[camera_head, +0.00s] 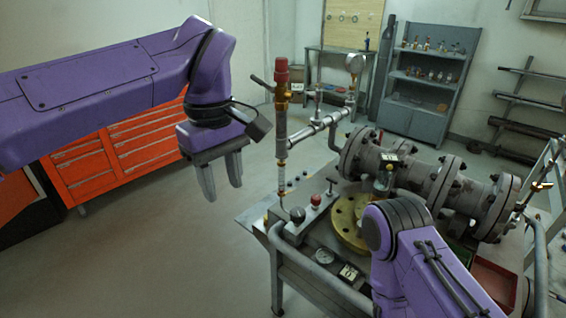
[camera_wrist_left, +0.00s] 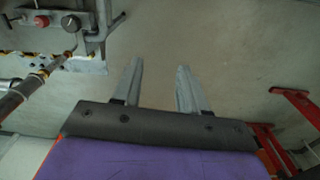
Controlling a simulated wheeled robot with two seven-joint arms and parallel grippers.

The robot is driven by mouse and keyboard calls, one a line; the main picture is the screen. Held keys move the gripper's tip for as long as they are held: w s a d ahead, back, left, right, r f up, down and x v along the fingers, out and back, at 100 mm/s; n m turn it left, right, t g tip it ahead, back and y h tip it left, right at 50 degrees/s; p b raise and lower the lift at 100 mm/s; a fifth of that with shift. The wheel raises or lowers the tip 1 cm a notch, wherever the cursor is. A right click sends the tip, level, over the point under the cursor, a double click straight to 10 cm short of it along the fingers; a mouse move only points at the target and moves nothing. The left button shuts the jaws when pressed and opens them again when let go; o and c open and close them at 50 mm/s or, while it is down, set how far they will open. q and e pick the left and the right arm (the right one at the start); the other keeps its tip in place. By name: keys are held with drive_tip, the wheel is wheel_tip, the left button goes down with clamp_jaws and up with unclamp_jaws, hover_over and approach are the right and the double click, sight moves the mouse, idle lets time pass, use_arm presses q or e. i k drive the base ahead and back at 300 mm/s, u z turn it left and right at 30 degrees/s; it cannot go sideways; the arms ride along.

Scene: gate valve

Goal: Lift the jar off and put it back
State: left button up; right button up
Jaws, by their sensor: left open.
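My left gripper (camera_head: 222,192) is open and empty, pointing down over the floor left of the workbench (camera_head: 252,213). Its two fingers also show apart in the left wrist view (camera_wrist_left: 160,65), with only bare floor between and beyond them. On the bench are a large flanged grey pipe body (camera_head: 420,178), a yellow flange (camera_head: 345,215) and a vertical pipe with a red top (camera_head: 282,76). My right arm covers the bench's near right part. Its gripper is not in view.
A control block with a red button (camera_wrist_left: 41,20) and a dark knob (camera_wrist_left: 70,22) stands at the bench edge. The vertical pipe rises just right of my left gripper. An orange drawer cabinet (camera_head: 140,143) stands behind it. A shelf with small bottles (camera_head: 425,73) is far back.

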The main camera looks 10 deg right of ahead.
sight(384, 177)
drive_tip(key=u, duration=0.85)
drive_tip(key=i, duration=0.85)
drive_tip(key=z, duration=2.65)
drive_tip(key=i, duration=0.5)
